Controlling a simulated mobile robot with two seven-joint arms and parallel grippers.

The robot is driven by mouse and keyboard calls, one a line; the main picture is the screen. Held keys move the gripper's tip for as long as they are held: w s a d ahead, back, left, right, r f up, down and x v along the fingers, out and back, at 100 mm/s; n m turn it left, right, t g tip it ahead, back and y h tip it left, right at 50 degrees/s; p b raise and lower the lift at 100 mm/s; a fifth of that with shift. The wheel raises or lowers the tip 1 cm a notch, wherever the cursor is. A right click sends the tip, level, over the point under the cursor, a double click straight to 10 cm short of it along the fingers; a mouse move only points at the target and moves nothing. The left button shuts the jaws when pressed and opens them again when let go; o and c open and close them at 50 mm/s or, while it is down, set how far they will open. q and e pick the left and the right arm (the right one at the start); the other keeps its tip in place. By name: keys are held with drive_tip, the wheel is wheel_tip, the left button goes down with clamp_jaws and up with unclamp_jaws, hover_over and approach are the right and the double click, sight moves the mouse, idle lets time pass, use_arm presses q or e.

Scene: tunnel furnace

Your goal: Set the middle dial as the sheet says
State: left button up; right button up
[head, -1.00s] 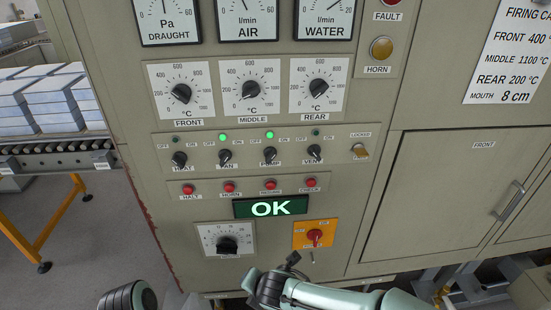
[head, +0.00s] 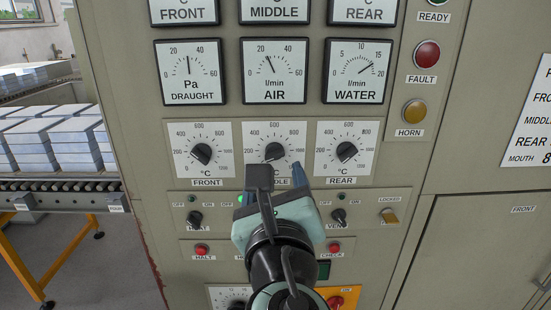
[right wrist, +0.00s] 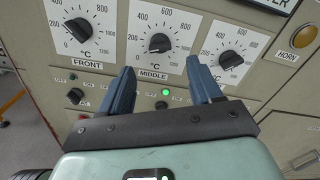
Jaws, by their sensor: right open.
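The middle dial (head: 274,152) is a black knob on a white scale marked 0 to 1200 °C. It also shows in the right wrist view (right wrist: 160,43), its pointer low on the left near 0. My right gripper (head: 279,172) is open and empty in front of the panel, just below the middle dial. In the right wrist view its two blue fingers (right wrist: 160,68) stand apart below the knob, not around it. The sheet (head: 531,130) is cut off at the right edge; its middle value is out of view now. My left gripper is not in view.
The front dial (head: 201,153) and rear dial (head: 346,151) flank the middle one. Below are switches, such as the vent switch (head: 339,216), and red buttons (head: 334,248). My right arm hides part of these rows. Gauges (head: 274,72) are above.

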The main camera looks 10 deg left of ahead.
sight(274, 157)
drive_tip(key=p+x, duration=0.1)
drive_tip(key=x, duration=0.6)
drive_tip(key=shift+w, duration=0.1)
drive_tip(key=c, duration=1)
